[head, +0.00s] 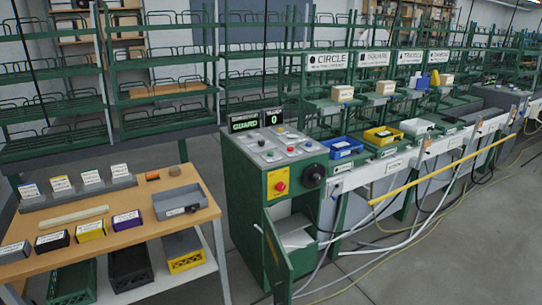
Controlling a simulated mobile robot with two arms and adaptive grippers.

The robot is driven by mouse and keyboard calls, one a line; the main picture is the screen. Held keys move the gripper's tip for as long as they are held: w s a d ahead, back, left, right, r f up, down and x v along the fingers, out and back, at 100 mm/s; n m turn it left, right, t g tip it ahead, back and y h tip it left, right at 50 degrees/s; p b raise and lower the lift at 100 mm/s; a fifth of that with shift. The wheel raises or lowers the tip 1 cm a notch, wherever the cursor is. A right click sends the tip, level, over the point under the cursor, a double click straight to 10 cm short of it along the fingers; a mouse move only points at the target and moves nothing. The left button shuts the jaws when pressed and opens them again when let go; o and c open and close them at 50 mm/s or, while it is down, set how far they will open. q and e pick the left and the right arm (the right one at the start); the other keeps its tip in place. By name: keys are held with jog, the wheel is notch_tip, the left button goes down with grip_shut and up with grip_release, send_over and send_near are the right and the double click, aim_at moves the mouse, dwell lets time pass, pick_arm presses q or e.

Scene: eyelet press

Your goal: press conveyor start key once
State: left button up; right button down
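A green control cabinet (246,185) stands in the middle of the head view. Its sloped grey top panel (262,152) carries several small keys and knobs, some red and some blue; their labels are too small to read, so I cannot tell which is the conveyor start key. Behind the panel, one dark display (244,123) reads GUARD and another (273,117) reads 0. A red mushroom button (280,187) sits on a yellow plate on the cabinet front, with a black round knob (314,176) to its right. Neither of my grippers is in view.
A wooden table (140,225) with boxes, card holders and a grey tray stands left. Right of the cabinet runs the conveyor line with blue (342,148), yellow (383,135) and white trays, a yellow rail (430,177) and hanging cables. The cabinet's lower door (276,250) hangs open.

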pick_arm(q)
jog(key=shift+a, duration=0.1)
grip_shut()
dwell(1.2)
